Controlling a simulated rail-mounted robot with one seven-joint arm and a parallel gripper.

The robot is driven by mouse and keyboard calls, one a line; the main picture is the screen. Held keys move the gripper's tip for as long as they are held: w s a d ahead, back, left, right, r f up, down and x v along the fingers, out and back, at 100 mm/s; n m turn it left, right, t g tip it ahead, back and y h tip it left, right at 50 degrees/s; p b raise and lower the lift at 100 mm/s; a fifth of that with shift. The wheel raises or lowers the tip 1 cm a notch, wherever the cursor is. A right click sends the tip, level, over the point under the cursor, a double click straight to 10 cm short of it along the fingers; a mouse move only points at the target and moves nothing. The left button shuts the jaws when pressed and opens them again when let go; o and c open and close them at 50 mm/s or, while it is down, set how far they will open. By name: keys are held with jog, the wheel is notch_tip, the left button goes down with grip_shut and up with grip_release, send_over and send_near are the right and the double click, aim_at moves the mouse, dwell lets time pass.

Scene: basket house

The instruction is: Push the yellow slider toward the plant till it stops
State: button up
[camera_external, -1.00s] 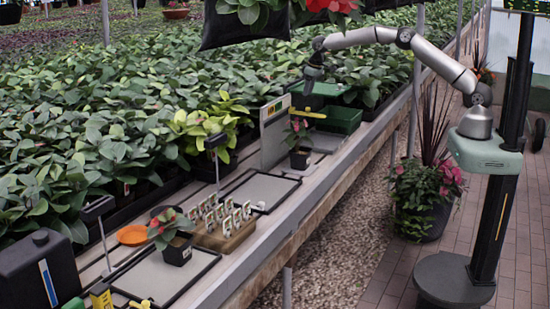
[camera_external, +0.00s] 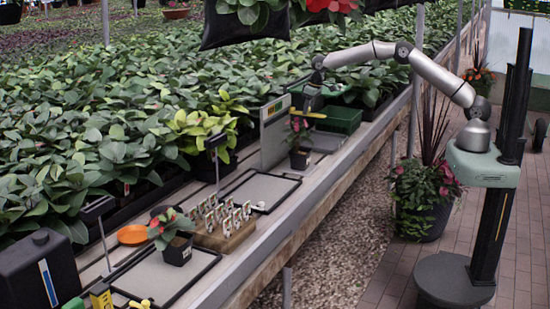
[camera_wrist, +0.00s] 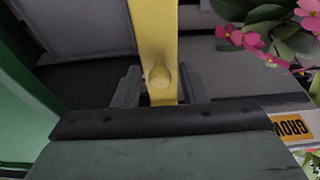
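The yellow slider (camera_external: 310,114) shows as a short bar beside the upright grey panel in the external view. In the wrist view the yellow bar (camera_wrist: 156,35) runs down from the top edge, with a rounded knob near its lower end. My gripper (camera_wrist: 160,88) has its two grey fingers apart, one on each side of the bar's lower end. I cannot tell whether either finger touches it. In the external view my gripper (camera_external: 309,100) is just above the slider, small and dark. The potted plant (camera_external: 299,136) stands left of the slider; its pink flowers (camera_wrist: 253,42) are at the upper right in the wrist view.
A green crate (camera_external: 341,119) is right of the slider. A yellow label (camera_wrist: 292,128) lies at right in the wrist view. Trays (camera_external: 262,190) and a wooden label block (camera_external: 224,235) lie nearer along the bench.

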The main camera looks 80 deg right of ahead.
dwell(0.4)
jog(key=w+a+p, duration=0.2)
jog(key=w+a, duration=0.1)
jog(key=a, duration=0.7)
jog(key=shift+w, duration=0.4)
dwell(1.0)
jog(key=shift+d, duration=0.1)
jog(key=w+p+v, duration=0.1)
jog(key=p+v, duration=0.3)
jog(key=v, duration=0.2)
jog(key=shift+d+r+p, duration=0.3)
jog(key=shift+r+p, duration=0.05)
jog(key=shift+r, duration=0.25)
jog(key=shift+d, duration=0.1)
